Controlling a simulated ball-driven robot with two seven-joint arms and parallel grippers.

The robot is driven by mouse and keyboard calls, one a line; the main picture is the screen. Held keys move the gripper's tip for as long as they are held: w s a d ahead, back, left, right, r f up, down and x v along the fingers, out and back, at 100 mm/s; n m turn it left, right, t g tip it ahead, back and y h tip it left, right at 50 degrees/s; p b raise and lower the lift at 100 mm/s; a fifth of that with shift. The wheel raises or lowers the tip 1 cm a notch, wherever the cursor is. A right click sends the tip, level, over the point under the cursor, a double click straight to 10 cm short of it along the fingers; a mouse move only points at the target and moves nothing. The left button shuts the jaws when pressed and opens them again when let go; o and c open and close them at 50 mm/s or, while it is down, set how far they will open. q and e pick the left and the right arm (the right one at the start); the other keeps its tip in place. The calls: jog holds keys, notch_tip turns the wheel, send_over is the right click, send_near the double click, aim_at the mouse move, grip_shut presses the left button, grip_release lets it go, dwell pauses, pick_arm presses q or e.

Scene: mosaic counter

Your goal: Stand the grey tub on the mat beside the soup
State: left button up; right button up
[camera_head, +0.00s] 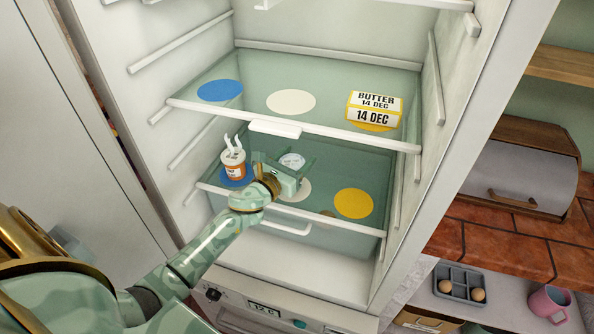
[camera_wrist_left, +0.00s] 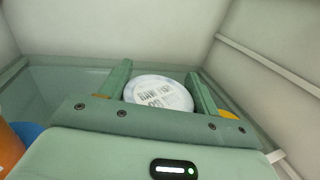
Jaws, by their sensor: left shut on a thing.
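The grey tub (camera_head: 292,160) is at the lower fridge shelf, seen mostly as its pale round printed lid. It also shows between the fingers in the left wrist view (camera_wrist_left: 158,92). My left gripper (camera_head: 288,168) is shut on it. The soup (camera_head: 233,165), an orange and white cup with white steam shapes, stands on the blue mat (camera_head: 234,181) to the left of the tub. The white mat (camera_head: 300,193) lies under the gripper, partly hidden. I cannot tell whether the tub touches it. My right gripper is not in view.
A yellow mat (camera_head: 353,203) on the lower shelf, right of the gripper, is empty. The upper shelf (camera_head: 330,127) is close overhead and holds a butter pack (camera_head: 374,109) on a yellow mat. Its blue (camera_head: 220,90) and white (camera_head: 291,101) mats are empty.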

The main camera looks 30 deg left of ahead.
pick_arm(q)
notch_tip(320, 180, down, 2)
jog(key=shift+f+b, duration=0.2)
jog(key=shift+b, duration=0.2)
jog(key=shift+r, duration=0.25)
jog(key=shift+f, duration=0.1)
jog(key=o, duration=1.1)
jog(key=shift+f, duration=0.1)
jog(key=shift+r, duration=0.3)
jog(key=s, duration=1.2)
jog(key=shift+a, duration=0.2)
jog(key=shift+f, duration=0.1)
